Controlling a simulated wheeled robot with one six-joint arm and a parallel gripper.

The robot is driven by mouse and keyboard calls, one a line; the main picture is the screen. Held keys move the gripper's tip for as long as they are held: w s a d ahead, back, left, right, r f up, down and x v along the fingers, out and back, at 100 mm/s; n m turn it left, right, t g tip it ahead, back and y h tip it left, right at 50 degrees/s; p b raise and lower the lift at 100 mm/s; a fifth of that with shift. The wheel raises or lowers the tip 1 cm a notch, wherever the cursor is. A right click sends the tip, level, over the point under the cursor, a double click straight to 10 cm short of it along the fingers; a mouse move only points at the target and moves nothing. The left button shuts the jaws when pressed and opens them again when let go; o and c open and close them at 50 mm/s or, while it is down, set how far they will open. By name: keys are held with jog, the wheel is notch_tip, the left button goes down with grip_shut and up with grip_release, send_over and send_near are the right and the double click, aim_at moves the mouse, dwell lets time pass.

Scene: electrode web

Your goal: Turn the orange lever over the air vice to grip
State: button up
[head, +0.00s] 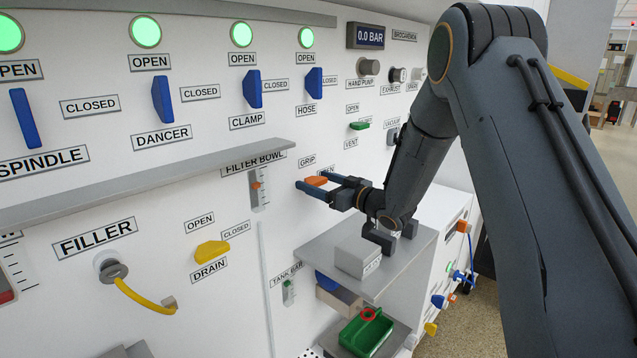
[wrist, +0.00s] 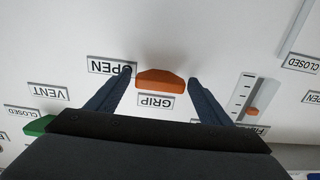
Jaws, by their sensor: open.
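The orange lever (head: 316,181) is on the white panel in the head view, with the GRIP label above it. In the wrist view the lever (wrist: 160,81) lies level, its longer side across the picture. The upside-down GRIP label is below it and the OPEN label is to its left. My gripper (head: 312,185) is open at the panel. In the wrist view my gripper's (wrist: 160,78) blue fingers stand on either side of the lever, with a visible gap on each side. Dark blocks (head: 378,238), possibly the air vice, stand on the grey shelf below, partly behind my arm.
A grey block (head: 358,257) sits on the grey shelf (head: 325,245) under my gripper. A green VENT lever (head: 359,126) is above and a yellow DRAIN lever (head: 211,253) is lower left. A grey ledge (head: 150,185) juts out on the left.

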jog(key=c, duration=1)
jog(key=shift+c, duration=0.2)
